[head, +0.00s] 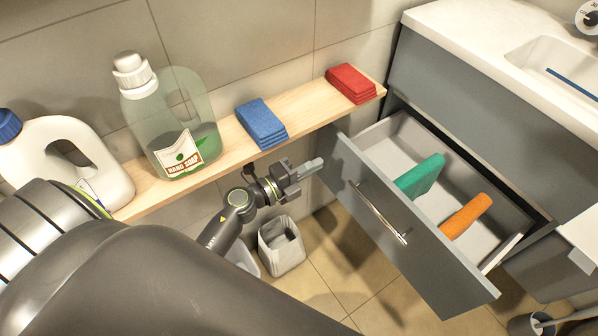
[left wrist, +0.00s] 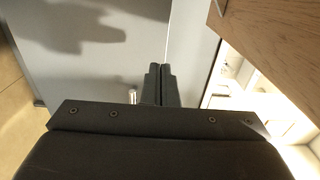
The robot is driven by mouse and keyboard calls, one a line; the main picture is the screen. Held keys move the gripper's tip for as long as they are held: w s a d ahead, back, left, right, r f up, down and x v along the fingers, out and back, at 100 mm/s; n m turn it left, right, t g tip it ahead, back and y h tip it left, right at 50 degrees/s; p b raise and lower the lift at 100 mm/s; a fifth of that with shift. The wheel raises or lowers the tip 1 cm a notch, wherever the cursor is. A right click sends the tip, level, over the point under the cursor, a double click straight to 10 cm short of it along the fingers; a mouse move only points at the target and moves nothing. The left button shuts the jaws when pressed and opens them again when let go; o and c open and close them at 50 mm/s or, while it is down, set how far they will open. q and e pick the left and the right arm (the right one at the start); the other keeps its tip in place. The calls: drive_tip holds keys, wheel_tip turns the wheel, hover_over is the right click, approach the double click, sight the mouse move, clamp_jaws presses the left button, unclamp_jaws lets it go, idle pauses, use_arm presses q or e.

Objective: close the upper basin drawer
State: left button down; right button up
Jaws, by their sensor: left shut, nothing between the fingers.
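The upper basin drawer (head: 372,139) is pulled out from the grey basin cabinet (head: 455,98) on the right of the head view. Its grey front (head: 418,250) carries a metal bar handle (head: 378,212). A green rolled cloth (head: 420,175) and an orange rolled cloth (head: 466,215) lie inside. My left gripper (head: 312,167) is shut and empty, close to the far left end of the drawer front; I cannot tell whether it touches. In the left wrist view its fingers (left wrist: 159,84) are together before a grey panel (left wrist: 110,60). My right gripper is not in view.
A wooden shelf (head: 223,139) along the wall holds a white jug (head: 70,150), a hand soap bottle (head: 172,125), blue cloths (head: 262,122) and red cloths (head: 351,83). A small bin (head: 281,247) stands on the floor below. A white sink (head: 560,65) tops the cabinet.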

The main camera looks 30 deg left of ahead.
sight(347, 149)
use_arm(q)
drive_tip(key=x, duration=0.6)
drive_tip(key=shift+w+d+b, duration=0.1)
drive_tip(key=shift+w+b, duration=0.05)
drive_tip(key=shift+b, duration=0.15)
drive_tip(key=shift+w+d, duration=0.25)
drive_tip(key=shift+w, duration=0.25)
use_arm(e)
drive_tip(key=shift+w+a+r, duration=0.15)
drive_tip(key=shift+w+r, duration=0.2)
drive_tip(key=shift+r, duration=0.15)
use_arm(q)
drive_tip(key=shift+w, duration=0.1)
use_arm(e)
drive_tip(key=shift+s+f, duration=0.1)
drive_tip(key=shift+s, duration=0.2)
